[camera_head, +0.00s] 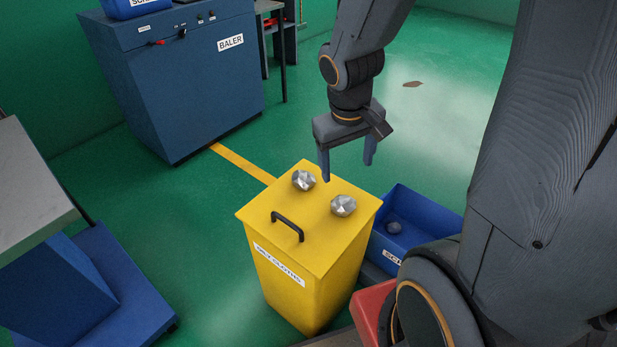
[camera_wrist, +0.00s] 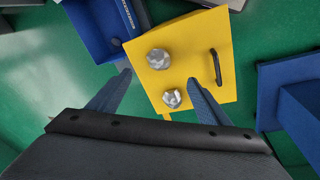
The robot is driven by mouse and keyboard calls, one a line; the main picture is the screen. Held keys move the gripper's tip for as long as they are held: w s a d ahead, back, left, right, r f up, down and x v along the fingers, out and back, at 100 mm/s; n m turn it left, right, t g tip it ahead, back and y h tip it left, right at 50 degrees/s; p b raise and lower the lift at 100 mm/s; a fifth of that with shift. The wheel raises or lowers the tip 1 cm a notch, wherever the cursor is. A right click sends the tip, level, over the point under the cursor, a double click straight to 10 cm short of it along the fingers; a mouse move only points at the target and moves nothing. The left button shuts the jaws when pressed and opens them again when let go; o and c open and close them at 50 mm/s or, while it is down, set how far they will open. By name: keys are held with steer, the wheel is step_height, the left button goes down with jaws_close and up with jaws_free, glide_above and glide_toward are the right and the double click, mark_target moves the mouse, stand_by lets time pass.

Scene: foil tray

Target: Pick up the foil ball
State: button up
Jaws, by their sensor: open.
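Two crumpled silver foil balls lie on the flat lid of a yellow bin (camera_head: 315,247). One foil ball (camera_head: 303,180) is at the lid's back left, and the other foil ball (camera_head: 343,205) is nearer its right edge. In the wrist view, one ball (camera_wrist: 158,59) is higher up and the other ball (camera_wrist: 171,98) is lower, close to my right-hand finger. My gripper (camera_head: 347,172) is open and empty, pointing down above the back of the bin, apart from both balls.
A black handle (camera_head: 288,226) stands up from the lid. A blue scrap box (camera_head: 415,213) with a grey lump (camera_head: 394,227) in it sits right of the bin. A blue baler (camera_head: 185,80) stands at the back left.

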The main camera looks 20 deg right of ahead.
steer(key=w+d+f+n+t, duration=0.1)
steer(key=w+d+f+t, duration=0.15)
steer(key=w, duration=0.35)
steer(key=n+y+b, duration=0.2)
steer(key=n+y, duration=0.2)
steer(key=n, duration=0.1)
glide_above(306, 176)
steer(key=s+d, duration=0.2)
steer(key=s, duration=0.1)
step_height(306, 176, down, 10)
steer(key=b+x, duration=0.1)
steer(key=x, duration=0.1)
steer(key=b+x, duration=0.1)
steer(key=x, duration=0.2)
steer(key=b+x, duration=0.1)
steer(key=x, duration=0.1)
steer(key=shift+w+a+b, duration=0.25)
steer(key=shift+w+b, duration=0.05)
steer(key=shift+w, duration=0.1)
steer(key=c, duration=1.2)
steer(key=shift+o, duration=0.2)
steer(key=shift+r, duration=0.2)
